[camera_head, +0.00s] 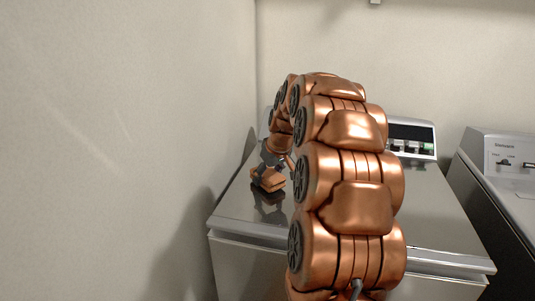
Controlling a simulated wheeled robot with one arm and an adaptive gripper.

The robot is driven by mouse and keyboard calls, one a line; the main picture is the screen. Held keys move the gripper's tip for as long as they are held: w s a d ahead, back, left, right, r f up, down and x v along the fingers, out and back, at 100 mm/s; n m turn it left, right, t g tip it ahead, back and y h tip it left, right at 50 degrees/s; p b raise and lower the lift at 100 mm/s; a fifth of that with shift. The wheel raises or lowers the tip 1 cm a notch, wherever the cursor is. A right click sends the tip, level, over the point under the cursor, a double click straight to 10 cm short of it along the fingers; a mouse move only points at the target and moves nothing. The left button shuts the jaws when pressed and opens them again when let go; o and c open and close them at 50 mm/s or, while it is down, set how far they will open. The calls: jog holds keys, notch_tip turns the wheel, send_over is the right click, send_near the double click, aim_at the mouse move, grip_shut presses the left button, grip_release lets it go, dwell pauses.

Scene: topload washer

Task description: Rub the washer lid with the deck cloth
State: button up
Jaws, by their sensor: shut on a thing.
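The washer lid (430,207) is a flat, shiny grey top on the washer in the middle of the view. My gripper (268,172) is over the left part of the lid, pointing down. It is shut on a small orange-brown folded piece, the deck cloth (268,181). The cloth is at or just above the lid, with a dark reflection below it; I cannot tell for certain whether it touches. My copper-coloured arm hides the middle of the lid and part of the washer's back panel.
The washer's control panel (412,138) stands at the lid's back edge. A second appliance (503,175) stands close on the right, with a narrow dark gap between. A bare wall (120,150) runs close along the left side. The right part of the lid is clear.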

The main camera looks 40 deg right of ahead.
jog(key=shift+s+d+r, duration=0.15)
jog(key=shift+d+r, duration=0.05)
jog(key=shift+r, duration=0.7)
jog(key=shift+d+r, duration=0.2)
jog(key=shift+r, duration=0.5)
jog(key=shift+r+p, duration=0.6)
jog(key=shift+r, duration=1.3)
jog(key=shift+r, duration=0.1)
